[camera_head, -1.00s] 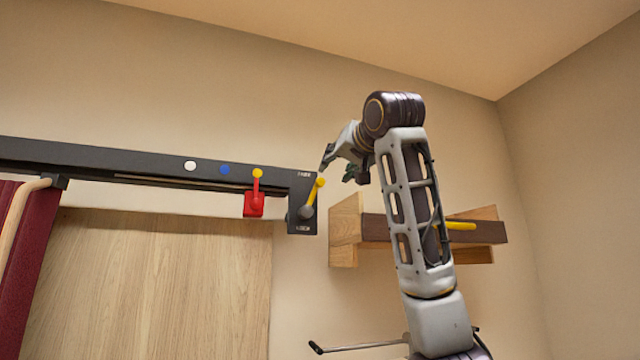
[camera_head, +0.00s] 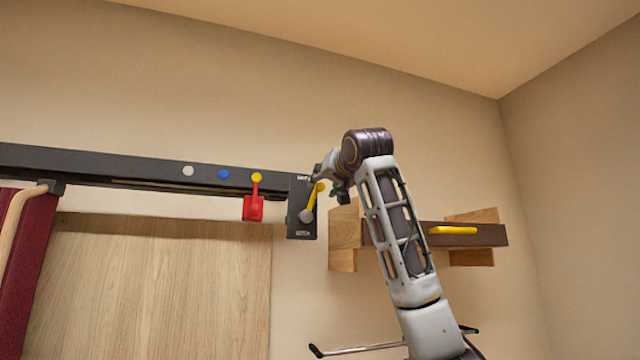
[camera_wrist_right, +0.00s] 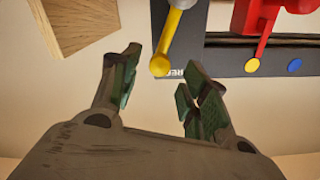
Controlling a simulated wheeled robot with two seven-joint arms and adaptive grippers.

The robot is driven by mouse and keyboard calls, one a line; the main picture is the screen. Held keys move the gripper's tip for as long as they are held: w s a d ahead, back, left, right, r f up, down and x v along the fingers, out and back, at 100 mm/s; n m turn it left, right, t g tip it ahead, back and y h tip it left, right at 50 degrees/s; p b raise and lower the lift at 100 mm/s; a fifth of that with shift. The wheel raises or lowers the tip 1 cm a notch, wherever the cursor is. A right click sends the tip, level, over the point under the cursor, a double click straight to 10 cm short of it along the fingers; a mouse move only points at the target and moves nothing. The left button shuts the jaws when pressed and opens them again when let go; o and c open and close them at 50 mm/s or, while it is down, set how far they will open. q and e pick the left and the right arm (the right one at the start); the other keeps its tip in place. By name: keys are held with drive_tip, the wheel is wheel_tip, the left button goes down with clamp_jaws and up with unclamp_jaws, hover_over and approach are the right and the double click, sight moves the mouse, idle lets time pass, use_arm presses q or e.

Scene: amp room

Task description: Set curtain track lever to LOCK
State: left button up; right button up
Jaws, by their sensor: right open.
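The lever (camera_head: 312,203) has a grey pivot and a yellow handle. It sits on a dark plate (camera_head: 302,225) at the right end of the black curtain track (camera_head: 120,167). Its handle points up and slightly right, toward the plate's upper label; the lettering is too small to read surely. My right gripper (camera_head: 325,185) is beside the handle's upper end. In the right wrist view the open right gripper (camera_wrist_right: 158,92) has the yellow handle (camera_wrist_right: 166,47) ahead, its tip between the finger lines. No contact is visible. My left gripper is out of view.
A red slider (camera_head: 253,208) with a yellow knob hangs from the track left of the plate. White (camera_head: 188,171) and blue (camera_head: 223,174) dots mark the track. A wooden bracket shelf (camera_head: 345,235) with a yellow item (camera_head: 453,230) is close by on the right. A dark red curtain (camera_head: 28,250) hangs far left.

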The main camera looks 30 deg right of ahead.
sight(322, 185)
drive_tip(key=shift+p+x, duration=0.8)
drive_tip(key=shift+x, duration=1.6)
drive_tip(key=shift+c, duration=0.2)
clamp_jaws()
